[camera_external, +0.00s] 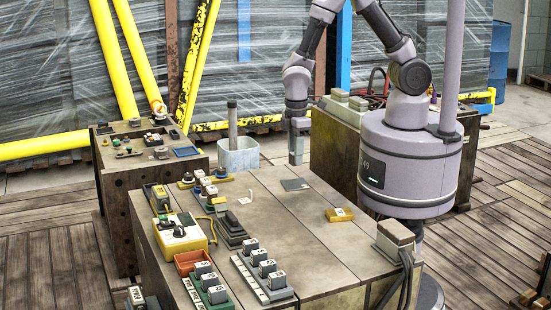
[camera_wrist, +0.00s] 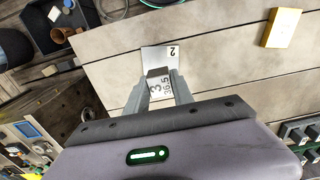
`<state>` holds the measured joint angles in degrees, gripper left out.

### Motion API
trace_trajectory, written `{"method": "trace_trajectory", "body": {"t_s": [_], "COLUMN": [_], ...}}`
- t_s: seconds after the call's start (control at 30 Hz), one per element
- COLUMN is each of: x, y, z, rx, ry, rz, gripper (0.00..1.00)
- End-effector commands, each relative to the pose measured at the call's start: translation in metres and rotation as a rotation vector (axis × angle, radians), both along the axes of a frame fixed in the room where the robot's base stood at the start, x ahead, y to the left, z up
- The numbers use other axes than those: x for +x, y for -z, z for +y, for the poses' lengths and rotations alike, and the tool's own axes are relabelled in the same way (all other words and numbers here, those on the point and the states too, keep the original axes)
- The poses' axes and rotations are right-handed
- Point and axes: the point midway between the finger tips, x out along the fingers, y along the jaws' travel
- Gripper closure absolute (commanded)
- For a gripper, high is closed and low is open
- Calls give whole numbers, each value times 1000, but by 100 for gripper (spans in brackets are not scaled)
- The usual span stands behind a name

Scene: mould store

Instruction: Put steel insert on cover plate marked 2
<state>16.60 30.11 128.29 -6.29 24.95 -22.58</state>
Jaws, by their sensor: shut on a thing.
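My gripper (camera_external: 296,150) is over the far end of the large table. In the wrist view, its two fingers (camera_wrist: 160,88) are shut on a grey steel insert (camera_wrist: 158,84) with black printed marks on its face. The cover plate marked 2 (camera_wrist: 160,54) is a pale flat plate just beyond the insert in the wrist view. In the external view, a flat grey plate (camera_external: 295,184) lies on the tabletop just below my gripper. The insert appears held above the plate. The insert hides part of the plate in the wrist view.
A yellow block (camera_external: 340,214) lies on the table (camera_external: 300,235), right of the plate. A pale bin (camera_external: 238,153) with a tall post stands beyond the table. Several labelled blocks and a yellow box (camera_external: 180,232) crowd the left side. The table's middle is clear.

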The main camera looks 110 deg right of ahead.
Motion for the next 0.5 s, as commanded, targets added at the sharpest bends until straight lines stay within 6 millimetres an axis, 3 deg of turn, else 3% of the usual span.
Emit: {"method": "trace_trajectory", "body": {"t_s": [0.03, 0.27, 0.5], "x": [-1, 0, 0], "y": [17, 62, 63], "z": [1, 1, 1], "rx": [1, 1, 0], "ry": [-1, -4, -5], "rz": [4, 2, 0], "gripper": [100, 100, 100]}}
